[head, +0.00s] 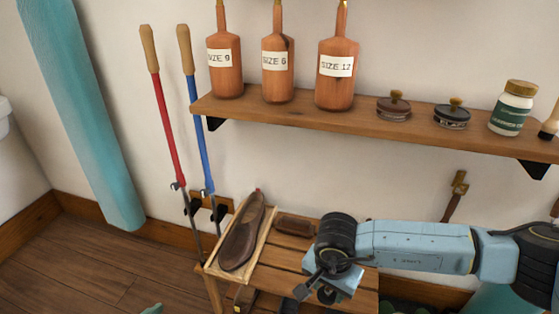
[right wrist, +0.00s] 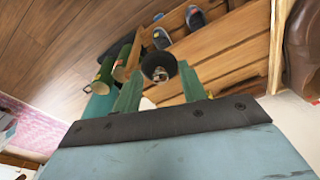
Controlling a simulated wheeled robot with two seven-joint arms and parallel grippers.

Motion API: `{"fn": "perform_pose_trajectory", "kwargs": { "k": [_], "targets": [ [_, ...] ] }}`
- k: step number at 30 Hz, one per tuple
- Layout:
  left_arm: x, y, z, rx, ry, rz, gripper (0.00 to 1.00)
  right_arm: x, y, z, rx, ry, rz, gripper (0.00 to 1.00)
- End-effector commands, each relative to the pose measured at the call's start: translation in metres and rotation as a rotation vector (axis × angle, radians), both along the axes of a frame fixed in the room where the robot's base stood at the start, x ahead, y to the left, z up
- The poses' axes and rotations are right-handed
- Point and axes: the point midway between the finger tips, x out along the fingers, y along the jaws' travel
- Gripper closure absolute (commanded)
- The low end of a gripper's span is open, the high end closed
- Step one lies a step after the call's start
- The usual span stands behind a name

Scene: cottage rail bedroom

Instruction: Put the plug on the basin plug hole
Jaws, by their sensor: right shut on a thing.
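My right gripper (head: 328,292) hangs over the slatted bench in the head view, with its fingertips mostly hidden by the wrist. In the right wrist view its two green fingers (right wrist: 158,88) are shut on a small dark round thing with a shiny metal middle, which looks like the plug (right wrist: 160,66). The plug is held clear of the bench. A small teal tip (head: 152,309) at the bottom edge of the head view may be my left gripper; its jaws do not show. A white rounded edge (head: 4,117) at the far left may belong to a basin; no plug hole shows.
A wooden bench (head: 286,258) holds a tray with a brown shoe (head: 243,235) and a brush (head: 294,224). A wall shelf (head: 375,120) carries bottles, tins and a jar. Two long-handled tools (head: 167,125) and a teal roll (head: 85,115) lean on the wall. The left floor is clear.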

Motion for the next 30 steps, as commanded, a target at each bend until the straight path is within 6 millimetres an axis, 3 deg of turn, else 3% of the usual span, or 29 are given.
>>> {"fn": "perform_pose_trajectory", "kwargs": {
  "k": [5, 10, 15, 18, 24, 30],
  "targets": [
    [0.005, 0.0, 0.004, 0.0, -0.014, 0.0, 0.19, 0.014, 0.01, 0.046, 0.012, -0.007, 0.096, 0.84],
    [0.004, 0.0, 0.004, 0.0, -0.013, 0.0, 0.19, 0.023, 0.021, 0.109, 0.018, -0.012, 0.241, 0.84],
    [0.004, 0.0, 0.003, 0.0, -0.011, 0.0, 0.19, 0.019, 0.032, 0.179, 0.011, -0.013, 0.423, 0.84],
    [0.002, 0.0, 0.002, 0.001, -0.006, 0.001, 0.19, 0.014, 0.035, 0.208, 0.003, -0.011, 0.507, 0.84],
    [-0.001, 0.0, -0.001, 0.0, 0.003, 0.001, 0.19, 0.005, 0.037, 0.236, -0.009, -0.003, 0.597, 0.84],
    [-0.001, 0.0, -0.001, 0.001, 0.004, 0.001, 0.19, 0.004, 0.038, 0.238, -0.009, -0.001, 0.607, 0.84]
  ]
}}
